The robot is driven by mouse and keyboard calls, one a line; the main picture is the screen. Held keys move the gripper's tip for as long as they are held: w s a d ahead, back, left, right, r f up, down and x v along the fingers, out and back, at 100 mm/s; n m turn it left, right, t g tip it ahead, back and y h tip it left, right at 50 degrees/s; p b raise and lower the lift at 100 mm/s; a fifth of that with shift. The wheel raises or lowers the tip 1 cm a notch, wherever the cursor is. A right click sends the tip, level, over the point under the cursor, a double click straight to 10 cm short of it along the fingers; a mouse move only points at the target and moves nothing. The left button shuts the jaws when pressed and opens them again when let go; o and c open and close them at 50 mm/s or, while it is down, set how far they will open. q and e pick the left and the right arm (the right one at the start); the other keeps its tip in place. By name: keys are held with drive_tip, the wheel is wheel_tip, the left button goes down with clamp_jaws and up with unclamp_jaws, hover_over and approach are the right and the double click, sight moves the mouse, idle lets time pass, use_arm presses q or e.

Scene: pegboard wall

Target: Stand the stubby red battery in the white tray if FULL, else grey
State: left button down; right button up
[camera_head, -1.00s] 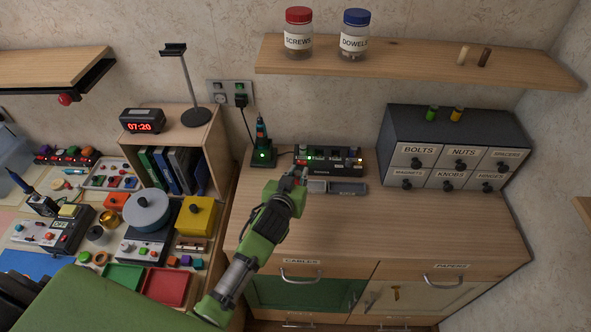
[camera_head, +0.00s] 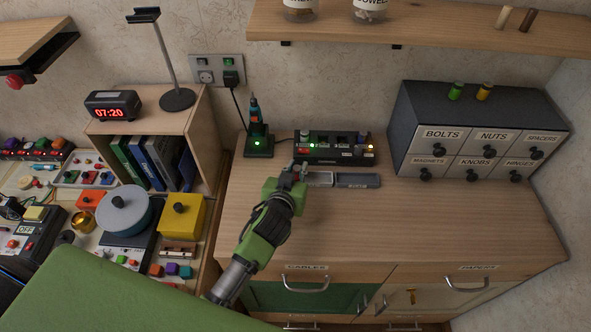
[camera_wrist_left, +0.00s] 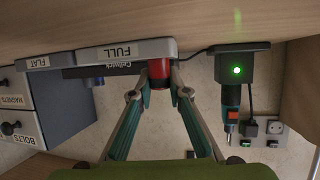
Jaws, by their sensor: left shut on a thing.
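My left gripper (camera_head: 297,172) is shut on the stubby red battery (camera_wrist_left: 159,74), at the left end of the trays on the cabinet top. In the left wrist view, which looks upside down, the battery is between my fingertips (camera_wrist_left: 160,92), roughly upright. It overlaps the end of the white tray (camera_wrist_left: 125,50) labelled FULL; I cannot tell whether it rests inside. The white tray (camera_head: 321,179) is partly hidden by my gripper in the head view. The grey tray (camera_head: 358,180) labelled FLAT joins its right side. My right gripper is not in view.
A black charger (camera_head: 335,158) with green, red and amber lights stands just behind the trays. A screwdriver stand (camera_head: 258,146) with a green light is to its left. A drawer unit (camera_head: 480,140) stands at right. The cabinet top (camera_head: 400,225) in front is clear.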

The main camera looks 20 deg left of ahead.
use_arm(q)
drive_tip(key=shift+w+f, duration=0.1)
drive_tip(key=shift+f, duration=0.15)
drive_tip(key=shift+a+r, duration=0.1)
drive_tip(key=shift+r, duration=0.1)
drive_tip(key=shift+s, duration=0.25)
drive_tip(key=shift+d, duration=0.2)
drive_tip(key=c, duration=1.9)
unclamp_jaws()
drive_tip(key=shift+w+f, duration=0.1)
drive_tip(key=shift+f, duration=0.1)
drive_tip(key=shift+a, duration=0.1)
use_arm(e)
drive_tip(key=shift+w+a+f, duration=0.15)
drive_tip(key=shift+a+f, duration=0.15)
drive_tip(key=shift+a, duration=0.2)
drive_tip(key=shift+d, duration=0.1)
